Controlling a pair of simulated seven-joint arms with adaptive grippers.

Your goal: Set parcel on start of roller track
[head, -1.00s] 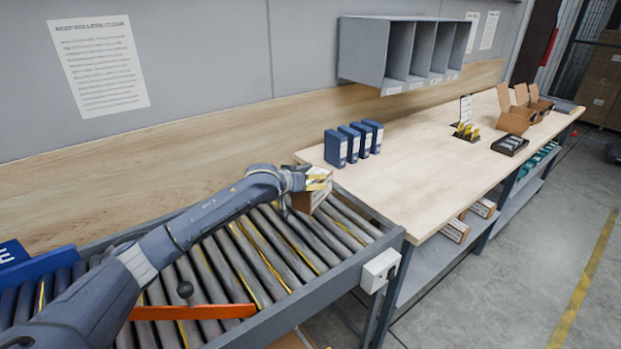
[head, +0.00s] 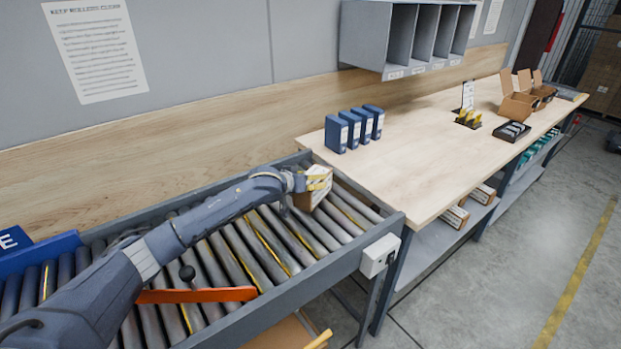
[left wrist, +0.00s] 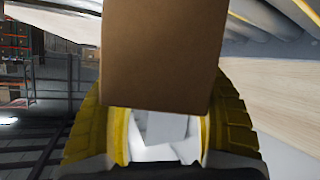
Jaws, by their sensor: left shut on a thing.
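The parcel, a small brown cardboard box (head: 309,199) with a pale label, is over the right end of the roller track (head: 232,252), near the workbench. My left gripper (head: 319,180) is shut on it from above, with the yellow fingers on its sides. I cannot tell whether its underside touches the rollers. In the left wrist view the plain brown face of the parcel (left wrist: 163,55) fills the space between the yellow fingers (left wrist: 160,130). My right gripper is not in view.
An orange bar (head: 205,295) with a dark knob crosses the rollers. A blue sign (head: 40,255) stands at the left. The wooden workbench (head: 415,165) holds blue binders (head: 355,127) and open cartons (head: 520,100). A grey control box (head: 380,256) sits on the track's frame.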

